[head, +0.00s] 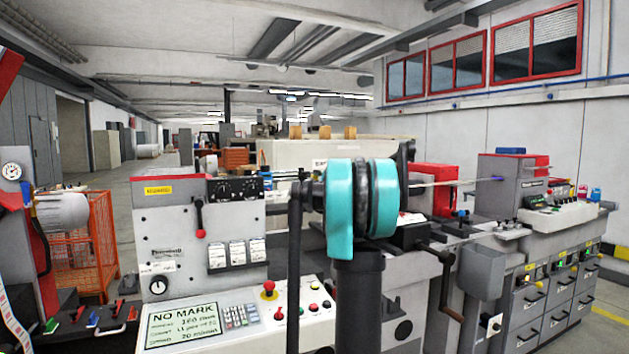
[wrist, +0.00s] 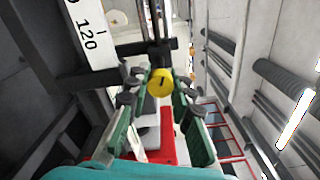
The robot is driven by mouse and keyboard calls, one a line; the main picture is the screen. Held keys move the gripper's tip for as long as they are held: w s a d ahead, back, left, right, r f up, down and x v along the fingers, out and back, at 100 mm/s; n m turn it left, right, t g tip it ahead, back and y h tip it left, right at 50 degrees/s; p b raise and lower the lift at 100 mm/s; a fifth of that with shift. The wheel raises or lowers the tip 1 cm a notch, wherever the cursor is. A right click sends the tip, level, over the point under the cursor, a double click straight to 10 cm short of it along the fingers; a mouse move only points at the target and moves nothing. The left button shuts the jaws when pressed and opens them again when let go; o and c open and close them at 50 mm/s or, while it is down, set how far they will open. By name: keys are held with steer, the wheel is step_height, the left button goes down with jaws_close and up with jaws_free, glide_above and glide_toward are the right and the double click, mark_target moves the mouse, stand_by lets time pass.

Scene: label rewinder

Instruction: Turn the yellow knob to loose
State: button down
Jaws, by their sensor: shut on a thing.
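The yellow knob (wrist: 160,82) is a small round disc near the middle of the wrist view, at the end of a dark bar. My gripper (wrist: 161,90) has its two green-padded fingers on either side of the knob, with the dark fingertips at its left and right edges. It is shut on the knob. In the head view I cannot make out the knob or my gripper; my teal and black arm stands in front of that part of the machine. No loose or tight marking on the knob is readable.
A white strip marked 120 (wrist: 88,35) lies left of the knob in the wrist view. A red block (wrist: 165,150) is below it. In the head view, a control panel (head: 240,315) with buttons and a crank handle (head: 443,260) flank my arm.

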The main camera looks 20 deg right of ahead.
steer(key=shift+n, duration=2)
steer(key=c, duration=1.3)
jaws_free()
steer(key=s, duration=0.8)
steer(key=shift+d, duration=0.15)
